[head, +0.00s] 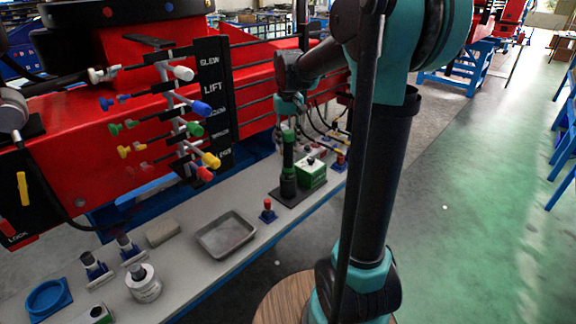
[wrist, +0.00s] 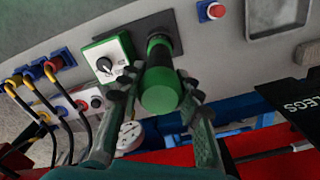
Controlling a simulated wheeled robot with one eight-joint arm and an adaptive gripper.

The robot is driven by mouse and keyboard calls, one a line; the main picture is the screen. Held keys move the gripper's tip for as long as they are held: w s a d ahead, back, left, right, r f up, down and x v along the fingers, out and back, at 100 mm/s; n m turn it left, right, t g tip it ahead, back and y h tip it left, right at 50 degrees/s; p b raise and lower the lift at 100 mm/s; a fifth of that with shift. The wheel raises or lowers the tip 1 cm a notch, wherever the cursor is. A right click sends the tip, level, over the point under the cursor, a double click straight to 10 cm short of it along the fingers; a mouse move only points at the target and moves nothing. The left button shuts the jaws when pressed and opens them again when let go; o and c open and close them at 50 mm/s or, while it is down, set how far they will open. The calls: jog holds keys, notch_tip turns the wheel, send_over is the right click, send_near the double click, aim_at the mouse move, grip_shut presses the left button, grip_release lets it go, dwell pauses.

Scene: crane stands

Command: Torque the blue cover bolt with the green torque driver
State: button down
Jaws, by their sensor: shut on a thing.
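The green torque driver (head: 288,152) stands upright on a dark base plate (head: 290,197) on the grey bench, with a green top and a dark body. My gripper (head: 287,112) is at its top end. In the wrist view the two fingers of my gripper (wrist: 158,84) are on either side of the driver's green end (wrist: 160,92), shut on it. The driver's lower end still appears to be at the plate. I cannot pick out the blue cover bolt for certain; two small blocks with dark blue collars (head: 92,264) stand at the front left of the bench.
A green control box with a knob (head: 312,173) stands close beside the driver. A red button (head: 267,209) and a metal tray (head: 226,236) are nearer. A blue ring (head: 47,298) lies front left. Coloured levers (head: 186,125) stick out above the bench. Cables run behind the driver.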

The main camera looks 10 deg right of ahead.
jog(key=shift+r, duration=0.15)
jog(key=shift+r, duration=5.55)
jog(key=shift+s+a, duration=0.1)
